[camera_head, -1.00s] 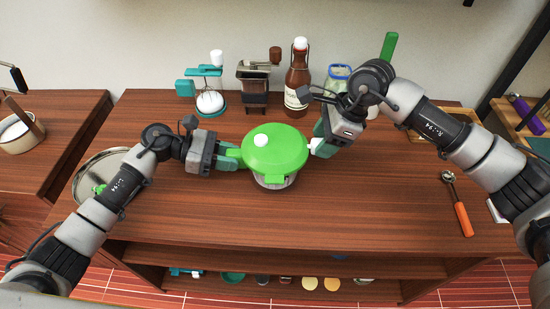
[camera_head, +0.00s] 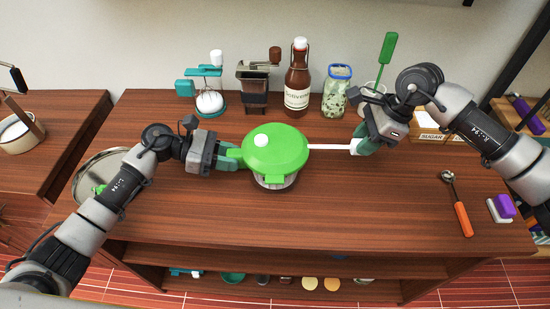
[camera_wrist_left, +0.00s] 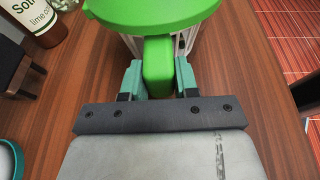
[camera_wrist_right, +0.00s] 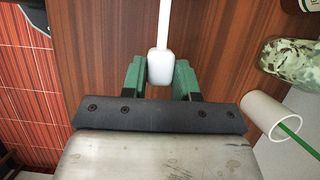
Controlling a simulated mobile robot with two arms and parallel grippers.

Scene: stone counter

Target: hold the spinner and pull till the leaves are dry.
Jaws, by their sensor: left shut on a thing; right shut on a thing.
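The salad spinner (camera_head: 275,150) has a green lid with a white knob and a clear bowl below, and stands upright mid-counter. My left gripper (camera_head: 234,157) is shut on the spinner's green side handle (camera_wrist_left: 158,72), at the lid's left. My right gripper (camera_head: 360,146) is shut on the white pull handle (camera_wrist_right: 159,66), to the right of the spinner. A white cord (camera_head: 328,147) runs straight from the lid to that handle. Leaves inside the spinner cannot be made out.
Along the back stand a teal-based device (camera_head: 208,98), a dark grinder (camera_head: 254,88), a brown sauce bottle (camera_head: 298,80) and a jar (camera_head: 336,92). At right lie an orange-handled scoop (camera_head: 460,208) and a purple-and-white block (camera_head: 502,208). A round metal tray (camera_head: 92,168) is at left.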

